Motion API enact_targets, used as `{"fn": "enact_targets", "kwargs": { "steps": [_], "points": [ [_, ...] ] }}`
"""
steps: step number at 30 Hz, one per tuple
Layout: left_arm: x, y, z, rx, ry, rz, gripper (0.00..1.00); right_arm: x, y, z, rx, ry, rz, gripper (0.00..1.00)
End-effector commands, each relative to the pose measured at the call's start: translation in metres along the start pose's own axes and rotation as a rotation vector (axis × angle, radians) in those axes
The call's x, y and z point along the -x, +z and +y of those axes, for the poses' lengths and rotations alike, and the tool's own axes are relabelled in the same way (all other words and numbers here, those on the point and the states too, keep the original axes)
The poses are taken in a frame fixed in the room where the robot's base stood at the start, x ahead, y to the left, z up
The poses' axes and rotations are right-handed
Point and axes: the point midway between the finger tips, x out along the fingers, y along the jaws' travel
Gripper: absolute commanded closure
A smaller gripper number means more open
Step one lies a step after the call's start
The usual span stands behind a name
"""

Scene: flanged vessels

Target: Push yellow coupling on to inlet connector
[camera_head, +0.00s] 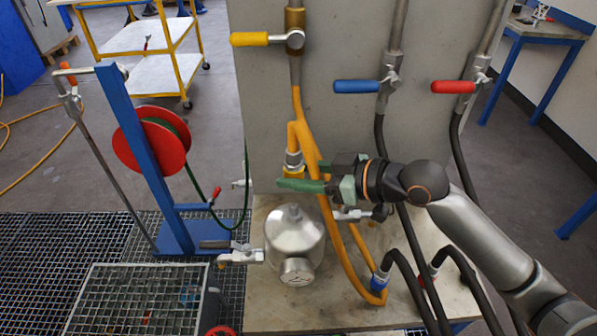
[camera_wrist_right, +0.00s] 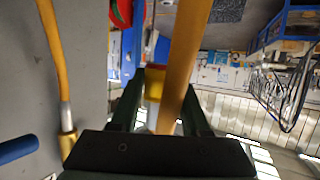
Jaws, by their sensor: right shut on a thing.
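The yellow coupling (camera_head: 293,172) hangs upright at the lower end of an orange hose, below a silver collar. My right gripper (camera_head: 308,176) reaches in from the right with its green fingers at the coupling and is shut on it. In the right wrist view the yellow coupling (camera_wrist_right: 154,84) shows between the fingers, partly behind the hose. The silver vessel (camera_head: 294,238) stands below on the platform. Its top fitting (camera_head: 293,212), which looks like the inlet connector, is beneath the coupling with a visible gap. My left gripper is out of view.
The orange hose (camera_head: 332,230) loops down close beside my right gripper. A grey panel with yellow (camera_head: 249,39), blue (camera_head: 356,86) and red (camera_head: 453,87) valve handles stands behind. Dark hoses hang at the right. A red hose reel (camera_head: 160,146) stands at the left.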

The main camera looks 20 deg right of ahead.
Motion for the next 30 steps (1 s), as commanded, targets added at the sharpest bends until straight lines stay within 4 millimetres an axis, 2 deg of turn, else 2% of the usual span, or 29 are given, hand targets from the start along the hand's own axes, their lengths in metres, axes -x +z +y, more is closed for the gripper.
{"fn": "enact_targets", "kwargs": {
  "steps": [5,18,30],
  "points": [
    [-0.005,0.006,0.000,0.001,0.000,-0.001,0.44,-0.003,0.009,0.000,0.000,0.000,0.002,1.00],
    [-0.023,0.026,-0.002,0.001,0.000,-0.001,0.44,-0.017,0.048,0.000,0.000,0.000,0.002,1.00],
    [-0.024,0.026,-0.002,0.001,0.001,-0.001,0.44,-0.018,0.050,0.000,0.000,0.001,0.003,1.00]
  ]
}}
